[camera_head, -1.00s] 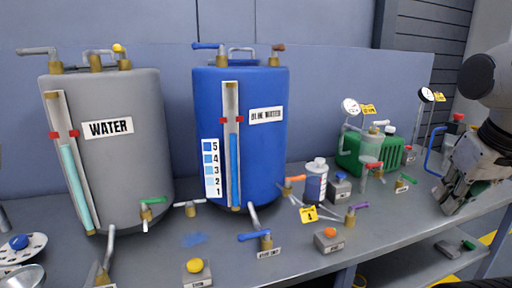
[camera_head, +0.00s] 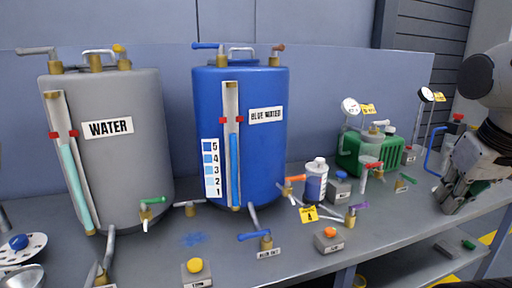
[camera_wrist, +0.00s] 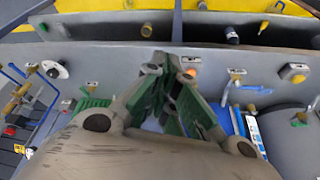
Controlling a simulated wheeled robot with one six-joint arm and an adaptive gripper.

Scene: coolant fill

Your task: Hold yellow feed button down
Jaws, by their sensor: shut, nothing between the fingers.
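The yellow button (camera_head: 194,265) sits on a small grey box near the front edge of the bench, below the grey tank. In the wrist view a yellow-orange button on a box (camera_wrist: 297,77) at the right looks like the same one. My gripper (camera_head: 447,208) is at the far right of the bench in the head view, well away from the yellow button. In the wrist view its green-padded fingers (camera_wrist: 172,60) are shut with nothing between them. Nothing covers the button in the head view.
The grey WATER tank (camera_head: 130,155) and blue tank (camera_head: 265,150) stand behind the button. An orange button box (camera_head: 329,240), a blue-handled valve (camera_head: 262,238) and a small bottle (camera_head: 315,182) lie between it and my gripper. A green container (camera_head: 352,150) stands further back.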

